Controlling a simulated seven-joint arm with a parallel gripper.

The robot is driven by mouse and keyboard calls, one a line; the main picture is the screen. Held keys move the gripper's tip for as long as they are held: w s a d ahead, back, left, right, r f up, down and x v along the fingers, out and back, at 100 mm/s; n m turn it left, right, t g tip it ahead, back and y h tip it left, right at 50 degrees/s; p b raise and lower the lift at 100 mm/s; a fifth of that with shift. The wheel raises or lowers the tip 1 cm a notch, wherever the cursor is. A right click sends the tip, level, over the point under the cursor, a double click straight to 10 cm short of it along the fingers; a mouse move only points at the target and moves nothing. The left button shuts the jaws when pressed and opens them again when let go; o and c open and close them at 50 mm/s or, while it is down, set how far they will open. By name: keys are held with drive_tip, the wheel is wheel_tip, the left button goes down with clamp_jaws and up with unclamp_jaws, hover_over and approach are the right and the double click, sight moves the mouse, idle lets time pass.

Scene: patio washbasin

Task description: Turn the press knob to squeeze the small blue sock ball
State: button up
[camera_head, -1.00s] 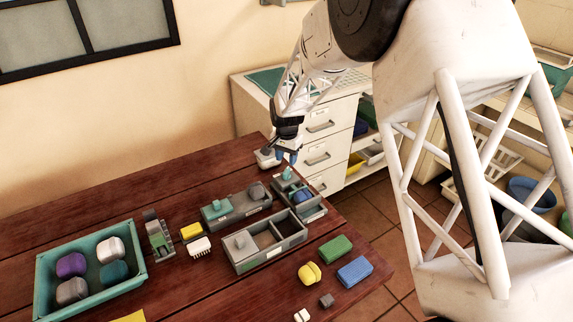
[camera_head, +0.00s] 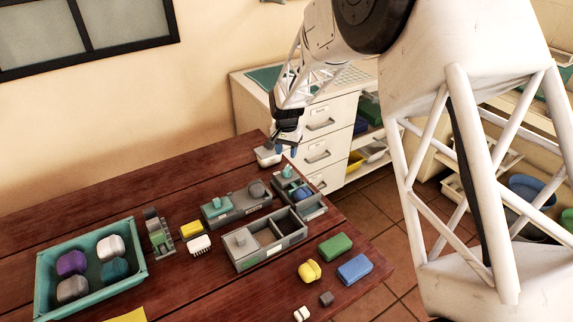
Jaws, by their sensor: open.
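The press (camera_head: 313,211) is a small grey unit near the table's right edge, with a teal knob (camera_head: 287,171) standing on its top. A small blue sock ball (camera_head: 304,192) sits in the press beside the knob, partly hidden by its parts. My gripper (camera_head: 281,150) is above and slightly left of the knob in the picture, with its fingers apart and nothing seen between them. It looks clear of the knob. The knob's exact turn angle is too small to tell.
A two-compartment grey tray (camera_head: 268,254) and a grey unit with a dark ball (camera_head: 256,189) stand close by. A teal tray (camera_head: 46,258) with several sock balls is at left. Green (camera_head: 335,247) and blue (camera_head: 354,270) blocks lie at right. A small white container (camera_head: 267,157) stands behind.

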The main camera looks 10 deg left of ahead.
sight(286, 168)
drive_tip(key=shift+f, duration=0.1)
drive_tip(key=shift+f, duration=0.1)
idle(0.3)
drive_tip(key=shift+f, duration=3.8)
clamp_jaws()
